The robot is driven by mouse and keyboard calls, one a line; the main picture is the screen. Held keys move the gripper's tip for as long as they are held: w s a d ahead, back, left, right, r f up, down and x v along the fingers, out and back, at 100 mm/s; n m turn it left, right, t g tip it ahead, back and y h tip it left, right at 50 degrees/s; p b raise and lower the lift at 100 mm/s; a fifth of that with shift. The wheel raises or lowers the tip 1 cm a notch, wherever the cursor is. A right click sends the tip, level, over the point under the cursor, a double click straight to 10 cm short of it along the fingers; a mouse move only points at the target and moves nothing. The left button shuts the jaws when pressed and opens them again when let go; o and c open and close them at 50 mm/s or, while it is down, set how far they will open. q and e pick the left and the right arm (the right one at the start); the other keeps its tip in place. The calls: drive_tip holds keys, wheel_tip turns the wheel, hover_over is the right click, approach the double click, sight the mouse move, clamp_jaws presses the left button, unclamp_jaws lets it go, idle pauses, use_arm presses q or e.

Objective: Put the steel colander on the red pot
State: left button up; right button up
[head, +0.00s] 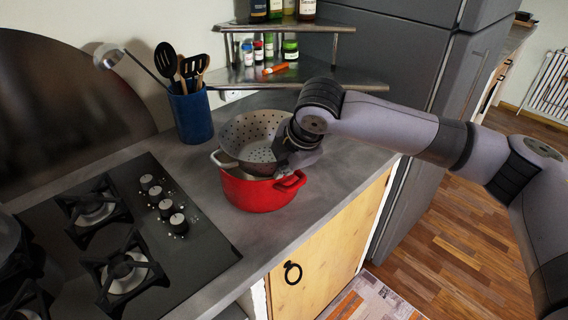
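The steel colander (249,137), a grey bowl full of small holes, is over the red pot (262,194), and its lower part covers most of the pot's opening. A light loop handle shows at its left side. I cannot tell whether the colander touches the pot rim. The red pot stands on the grey counter, with one red handle visible at its right. My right gripper (288,153) is at the colander's right rim and appears shut on it; its fingertips are partly hidden. My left gripper is out of view.
A black gas hob (200,235) with knobs lies left of the pot. A blue utensil holder (191,115) stands behind it. A corner shelf (335,76) with bottles and jars is at the back, beside a grey fridge (398,50). Bare counter (345,160) shows right of the pot.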

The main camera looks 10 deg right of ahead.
drive_tip(key=o, duration=0.5)
drive_tip(key=b+v, duration=0.1)
drive_tip(key=v, duration=1.2)
